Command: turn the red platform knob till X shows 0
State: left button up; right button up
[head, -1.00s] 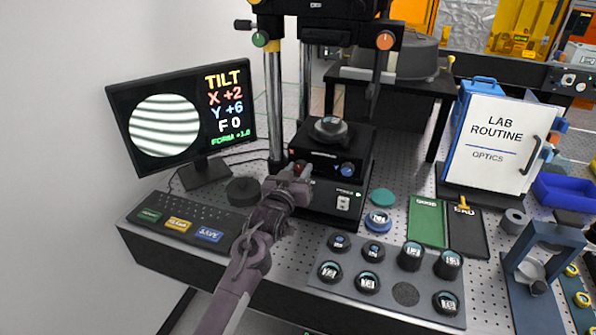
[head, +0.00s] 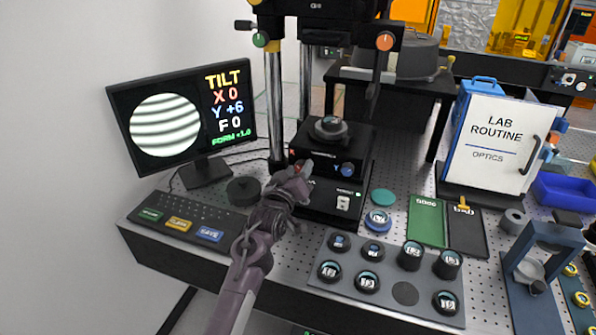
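The monitor (head: 180,112) at the left shows TILT with X 0, Y +6, F 0 and a round pattern of curved stripes. The red platform knob (head: 299,167) is on the front of the black platform (head: 334,162), mostly hidden by my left gripper (head: 300,175). The gripper's fingertips are at the knob, but I cannot tell whether they are shut on it. A blue knob (head: 347,170) sits on the same front face to the right. A dark round part (head: 330,128) rests on top of the platform. My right gripper is not in view.
A grey tray (head: 405,294) with several labelled round parts lies in front, right of my arm. A keyboard panel (head: 185,217) is at the left.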

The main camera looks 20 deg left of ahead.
pick_arm(q)
jog(key=shift+o, duration=0.8)
jog(key=shift+s, duration=0.2)
jog(key=s+b, duration=0.2)
jog(key=s, duration=0.5)
jog(key=shift+s+a, duration=0.15)
jog(key=shift+s, duration=0.1)
dwell(1.0)
